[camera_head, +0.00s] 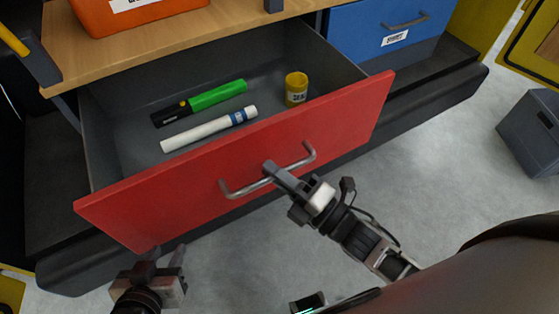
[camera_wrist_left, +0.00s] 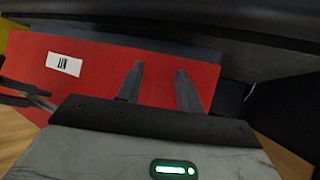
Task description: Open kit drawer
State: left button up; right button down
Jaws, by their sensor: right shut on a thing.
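The kit drawer is pulled out in the head view, its red front (camera_head: 345,125) standing well clear of the cabinet and its grey inside showing. A grey bar handle (camera_head: 240,186) runs across the front. My right gripper (camera_head: 275,172) is shut on the handle. My left gripper (camera_head: 163,257) is open and empty, low near the drawer front's left end. In the left wrist view the red drawer front (camera_wrist_left: 95,85) with a white label reading KIT (camera_wrist_left: 65,64) lies beyond the left gripper's two parted fingers (camera_wrist_left: 160,88).
Inside the drawer lie a green and black torch (camera_head: 215,96), a white roll with a blue band (camera_head: 205,130) and a yellow container (camera_head: 296,88). A blue drawer (camera_head: 365,30) is at upper right. A grey bin (camera_head: 530,130) stands on the floor at right.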

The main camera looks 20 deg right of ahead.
jog(key=shift+s, duration=0.1)
jog(key=c, duration=1.5)
grip_release()
jog(key=shift+o, duration=0.2)
pick_arm(q)
jog(key=shift+d+f+b, duration=0.2)
jog(key=shift+d+b, duration=0.05)
jog(key=shift+b, duration=0.8)
pick_arm(e)
jog(key=v, duration=1.6)
